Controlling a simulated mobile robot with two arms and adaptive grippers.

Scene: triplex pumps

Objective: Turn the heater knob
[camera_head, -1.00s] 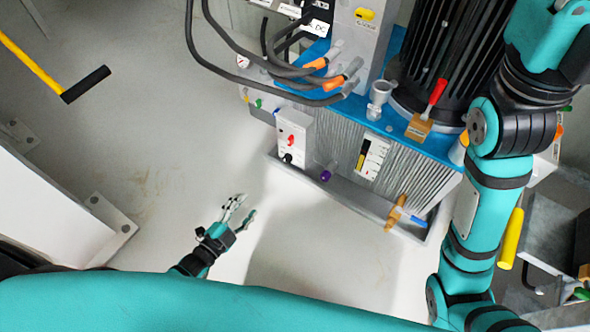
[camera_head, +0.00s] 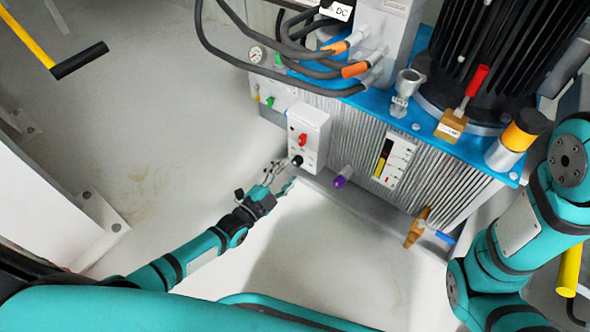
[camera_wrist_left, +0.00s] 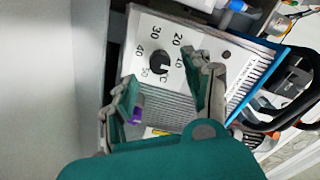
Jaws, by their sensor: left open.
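The heater knob is a small black dial (camera_head: 297,160) low on a white control box (camera_head: 312,128) on the pump unit's front. A red knob (camera_head: 302,140) sits above it. In the left wrist view the black knob (camera_wrist_left: 159,64) is ringed by numbers and a C mark on the white panel (camera_wrist_left: 143,30). My left gripper (camera_head: 278,178) is open and empty, just in front of and below the knob, apart from it. In the left wrist view its fingers (camera_wrist_left: 165,90) stand to both sides of the knob. My right arm shows at the right; its gripper is out of view.
Black hoses (camera_head: 235,55) arch above the box. A purple fitting (camera_head: 342,177) and a brass valve (camera_head: 417,228) stick out from the unit to the right. A gauge (camera_head: 255,55) is at upper left. The floor (camera_head: 180,130) to the left is open.

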